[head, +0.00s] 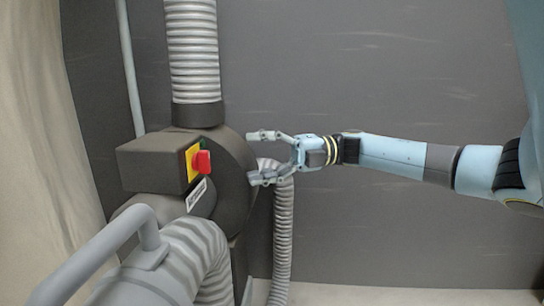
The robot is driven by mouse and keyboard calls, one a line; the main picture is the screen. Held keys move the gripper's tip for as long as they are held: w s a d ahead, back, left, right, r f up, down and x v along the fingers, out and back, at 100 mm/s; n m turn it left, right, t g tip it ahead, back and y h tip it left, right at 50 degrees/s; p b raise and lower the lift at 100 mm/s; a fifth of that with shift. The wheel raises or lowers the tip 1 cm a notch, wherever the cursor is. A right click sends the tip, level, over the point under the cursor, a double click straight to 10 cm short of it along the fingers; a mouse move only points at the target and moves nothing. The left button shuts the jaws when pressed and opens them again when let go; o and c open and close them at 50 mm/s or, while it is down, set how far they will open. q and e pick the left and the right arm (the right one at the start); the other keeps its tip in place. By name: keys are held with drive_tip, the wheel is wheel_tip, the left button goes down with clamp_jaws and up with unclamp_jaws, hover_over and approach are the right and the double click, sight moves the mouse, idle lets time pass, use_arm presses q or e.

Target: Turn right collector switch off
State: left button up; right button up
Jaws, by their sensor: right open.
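A red switch knob (202,161) sits on a yellow plate (192,163) on the side of a dark grey box (150,163). The box is fixed to the dark round collector housing (235,175). My right gripper (254,157) comes in from the right at about the knob's height. It is open and empty, with its fingers pointing left, a short way right of the knob and apart from it. In the picture the fingertips are close to the housing's right edge; I cannot tell whether they touch it. My left gripper is not in view.
A ribbed grey hose (193,50) rises from the housing, and another (282,240) hangs below my right gripper. A thick grey hose (205,255) and a curved handle (110,245) fill the lower left. A dark wall (400,230) stands behind. Space below my right arm is free.

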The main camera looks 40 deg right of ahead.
drive_tip(key=shift+v, duration=1.75)
